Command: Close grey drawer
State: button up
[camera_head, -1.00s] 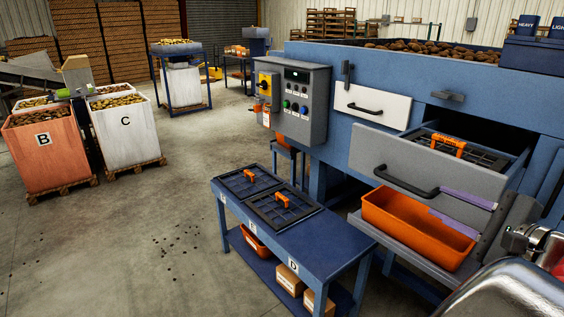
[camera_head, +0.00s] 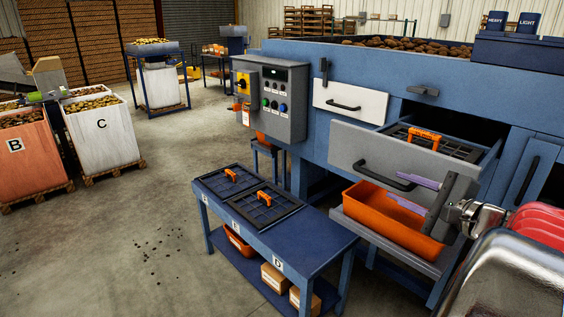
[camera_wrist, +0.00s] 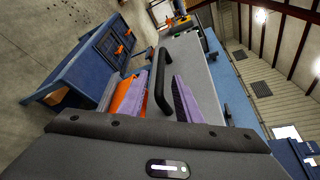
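The grey drawer (camera_head: 370,152) is pulled out from the blue machine, with a dark grid tray with an orange handle (camera_head: 424,138) inside. Its black bar handle (camera_head: 375,174) is on the front; it also shows in the wrist view (camera_wrist: 160,82). My gripper (camera_head: 392,184) is open, its two purple fingers pointing at the handle, one higher and one lower. In the wrist view the handle appears in the gap between the fingers (camera_wrist: 150,88), closer to the right one. I cannot tell whether they touch it.
An orange bin (camera_head: 372,215) sits on a grey shelf under the drawer. A closed white drawer (camera_head: 330,97) is to the upper left. A control box (camera_head: 285,88) hangs left of it. A blue table (camera_head: 310,244) with grid trays stands in front.

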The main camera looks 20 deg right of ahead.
aim_at(386, 182)
jog(key=shift+x, duration=3.95)
jog(key=shift+c, duration=0.7)
grip_shut()
jog(key=shift+f, duration=0.1)
jog(key=shift+a, duration=0.15)
